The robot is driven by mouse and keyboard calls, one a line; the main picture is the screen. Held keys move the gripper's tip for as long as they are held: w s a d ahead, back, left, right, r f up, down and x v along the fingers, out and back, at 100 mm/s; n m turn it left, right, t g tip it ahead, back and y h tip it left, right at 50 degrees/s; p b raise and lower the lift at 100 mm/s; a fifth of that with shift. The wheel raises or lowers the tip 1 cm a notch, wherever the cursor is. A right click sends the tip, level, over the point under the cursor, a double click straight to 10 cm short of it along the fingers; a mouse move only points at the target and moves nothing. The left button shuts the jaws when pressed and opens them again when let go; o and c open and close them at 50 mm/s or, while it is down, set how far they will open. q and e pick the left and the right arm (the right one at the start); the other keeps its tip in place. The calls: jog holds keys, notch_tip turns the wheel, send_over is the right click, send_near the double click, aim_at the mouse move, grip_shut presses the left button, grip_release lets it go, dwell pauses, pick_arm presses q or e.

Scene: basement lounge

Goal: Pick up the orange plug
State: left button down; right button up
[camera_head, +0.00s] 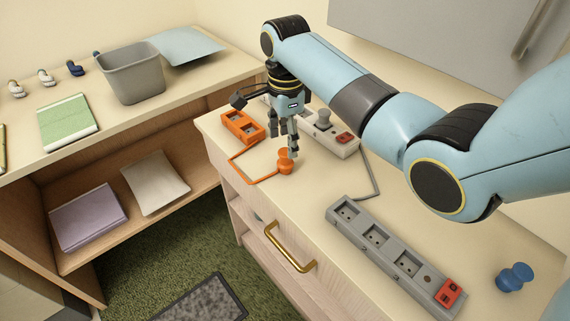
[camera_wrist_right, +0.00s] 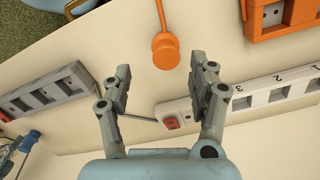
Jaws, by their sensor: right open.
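The orange plug (camera_head: 286,163) stands on the pale counter, with an orange cord running from it to an orange socket block (camera_head: 243,126). My right gripper (camera_head: 283,151) is open and points down just behind the plug in the head view. In the right wrist view the plug (camera_wrist_right: 165,52) shows just beyond the gap between the open fingertips (camera_wrist_right: 160,67), with nothing held between them. My left gripper is in neither view.
A white power strip (camera_head: 340,145) lies just behind my right gripper. A grey power strip (camera_head: 378,240) with a red switch and a blue plug (camera_head: 514,277) lie to the right. A brass handle (camera_head: 290,248) sticks out from the drawer front. A grey bin (camera_head: 133,72) stands on the left shelf.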

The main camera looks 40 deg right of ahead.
aim_at(284, 152)
jog(key=shift+w+f, duration=0.1)
jog(key=shift+f, duration=0.3)
jog(key=f, duration=0.4)
jog(key=shift+w+f, duration=0.35)
jog(key=shift+f, duration=0.05)
jog(key=shift+d, duration=0.1)
jog(key=c, duration=0.9)
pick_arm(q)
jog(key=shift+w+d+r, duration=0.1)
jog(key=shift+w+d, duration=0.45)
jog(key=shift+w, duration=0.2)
pick_arm(e)
grip_shut()
